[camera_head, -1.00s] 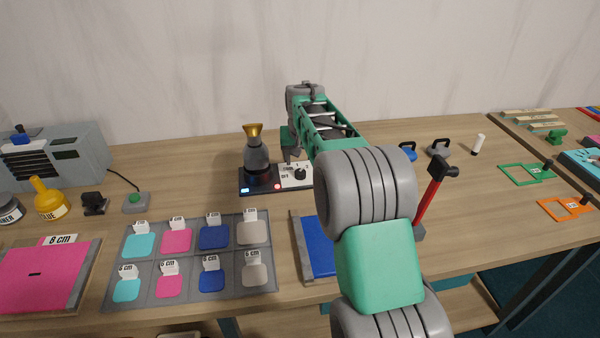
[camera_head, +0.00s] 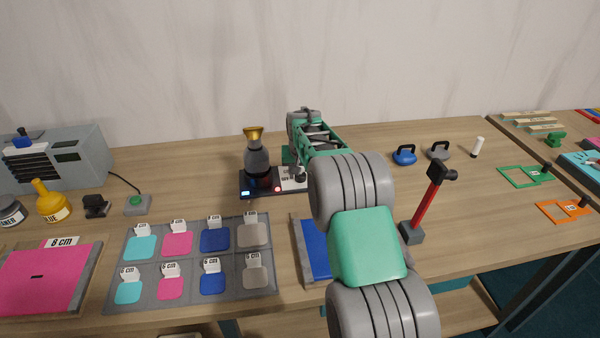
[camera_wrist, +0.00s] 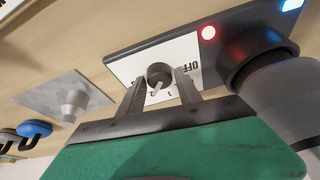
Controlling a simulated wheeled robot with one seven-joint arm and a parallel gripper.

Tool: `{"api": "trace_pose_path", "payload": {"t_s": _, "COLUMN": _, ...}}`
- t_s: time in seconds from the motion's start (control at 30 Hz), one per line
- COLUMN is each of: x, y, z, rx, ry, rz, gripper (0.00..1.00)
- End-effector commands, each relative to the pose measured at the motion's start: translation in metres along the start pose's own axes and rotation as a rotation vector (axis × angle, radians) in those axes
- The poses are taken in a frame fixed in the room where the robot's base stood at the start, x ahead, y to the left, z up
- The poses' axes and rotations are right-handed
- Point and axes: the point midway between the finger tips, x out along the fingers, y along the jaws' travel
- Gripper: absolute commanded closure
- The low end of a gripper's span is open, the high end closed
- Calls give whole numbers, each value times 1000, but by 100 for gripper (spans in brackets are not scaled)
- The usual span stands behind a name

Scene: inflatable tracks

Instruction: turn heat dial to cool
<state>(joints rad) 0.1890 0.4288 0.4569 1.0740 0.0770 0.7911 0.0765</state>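The heat dial (camera_wrist: 160,75) is a dark round knob with a light pointer on a white plate (camera_wrist: 128,66) marked "OFF", on a black base (camera_wrist: 150,42). In the wrist view the pointer is angled toward the lower left, away from "OFF". My gripper (camera_wrist: 161,80) is open, one finger on each side of the knob, with small gaps visible; whether they touch it is unclear. In the head view my gripper (camera_head: 298,170) is over the white plate (camera_head: 290,185), and my arm hides the dial.
A dark flask with a gold top (camera_head: 256,158) stands on the base beside the plate, close to my gripper. A red light (camera_head: 277,188) and a blue display (camera_head: 245,193) are at the base's front. A red-handled lever (camera_head: 425,205) stands right of my arm.

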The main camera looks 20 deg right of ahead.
Motion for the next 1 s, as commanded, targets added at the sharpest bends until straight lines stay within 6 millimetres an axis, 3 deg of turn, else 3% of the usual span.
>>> {"api": "trace_pose_path", "payload": {"t_s": 0.47, "x": 0, "y": 0, "z": 0, "rx": 0, "ry": 0, "rz": 0, "gripper": 99}}
{"api": "trace_pose_path", "payload": {"t_s": 1.0, "x": 0, "y": 1, "z": 0, "rx": -85, "ry": 1, "rz": -35, "gripper": 100}}
